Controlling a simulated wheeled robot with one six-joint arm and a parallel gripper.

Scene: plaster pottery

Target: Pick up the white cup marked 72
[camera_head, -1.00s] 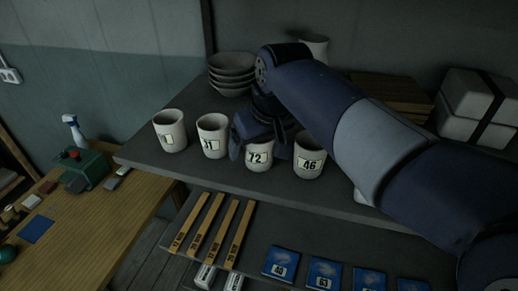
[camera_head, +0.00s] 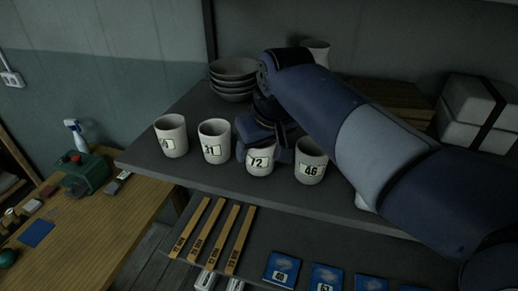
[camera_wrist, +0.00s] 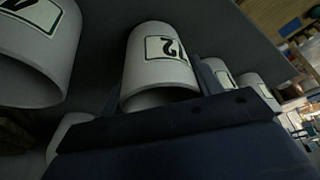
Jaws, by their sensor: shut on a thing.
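The white cup marked 72 (camera_head: 260,163) stands near the front edge of the dark shelf, in a row of white cups. My gripper (camera_head: 262,148) is around its upper part, with a finger on each side, and is shut on it. In the wrist view the cup (camera_wrist: 155,60) sits between the two fingers, its label partly visible. The cup appears upright; I cannot tell whether its base is clear of the shelf. My gripper body hides part of its rim.
The cup marked 46 (camera_head: 311,161) is close on the right, the cup marked 31 (camera_head: 214,141) on the left, with another labelled cup (camera_head: 171,135) beyond it. Stacked bowls (camera_head: 233,79) stand behind. Blue packets (camera_head: 282,271) and labelled wooden strips (camera_head: 213,236) lie on the lower shelf.

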